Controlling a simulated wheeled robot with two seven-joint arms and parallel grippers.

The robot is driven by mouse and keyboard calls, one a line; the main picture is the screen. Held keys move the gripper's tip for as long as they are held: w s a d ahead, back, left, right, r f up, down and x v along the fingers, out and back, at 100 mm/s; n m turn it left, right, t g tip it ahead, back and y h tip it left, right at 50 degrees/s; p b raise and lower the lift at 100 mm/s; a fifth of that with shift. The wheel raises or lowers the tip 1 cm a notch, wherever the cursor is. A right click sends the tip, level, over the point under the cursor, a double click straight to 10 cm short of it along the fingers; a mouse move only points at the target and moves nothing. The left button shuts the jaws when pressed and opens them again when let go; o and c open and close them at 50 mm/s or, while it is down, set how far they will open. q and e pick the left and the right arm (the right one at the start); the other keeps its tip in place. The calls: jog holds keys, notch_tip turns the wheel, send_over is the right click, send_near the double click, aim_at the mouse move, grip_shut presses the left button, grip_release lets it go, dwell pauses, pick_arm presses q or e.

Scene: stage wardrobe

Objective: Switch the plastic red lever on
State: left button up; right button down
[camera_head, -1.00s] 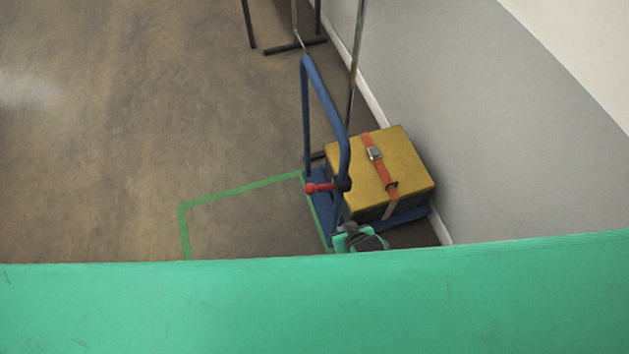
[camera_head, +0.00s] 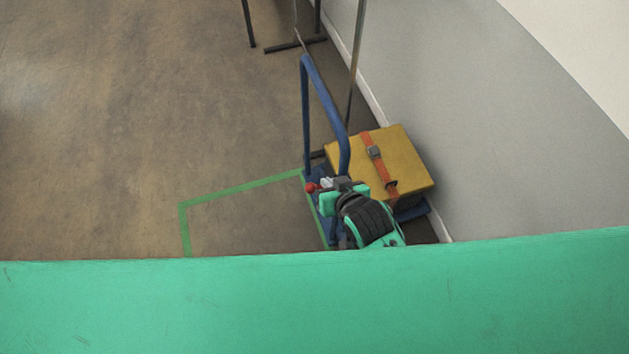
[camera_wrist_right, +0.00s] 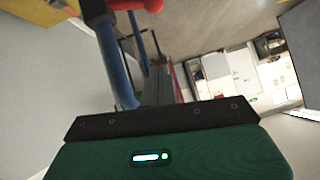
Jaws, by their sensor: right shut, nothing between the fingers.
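The red lever (camera_head: 311,187) is on the blue handle frame (camera_head: 326,95) of a trolley, and its round red knob shows just left of my right gripper (camera_head: 327,184). In the right wrist view the red lever (camera_wrist_right: 128,6) crosses the top edge, in front of a blue post (camera_wrist_right: 117,62). My right gripper is shut and empty, close to the lever; part of the lever is hidden behind it in the head view. I cannot tell whether they touch. My left gripper is not in view.
A yellow box (camera_head: 405,160) with an orange strap sits on the trolley beside the grey wall (camera_head: 470,120). Green tape (camera_head: 240,189) marks the floor to the left, which is clear. A black-footed stand (camera_head: 295,46) is behind the trolley.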

jog(key=p, duration=0.1)
send_over(315, 188)
jog(key=w, duration=0.1)
notch_tip(315, 188, down, 6)
jog(key=shift+w+d+r, duration=0.1)
jog(key=shift+w+r, duration=0.05)
jog(key=shift+r, duration=0.1)
jog(key=f, duration=0.3)
jog(key=shift+s+p, duration=0.4)
jog(key=shift+s+f, duration=0.25)
jog(key=shift+f, duration=0.35)
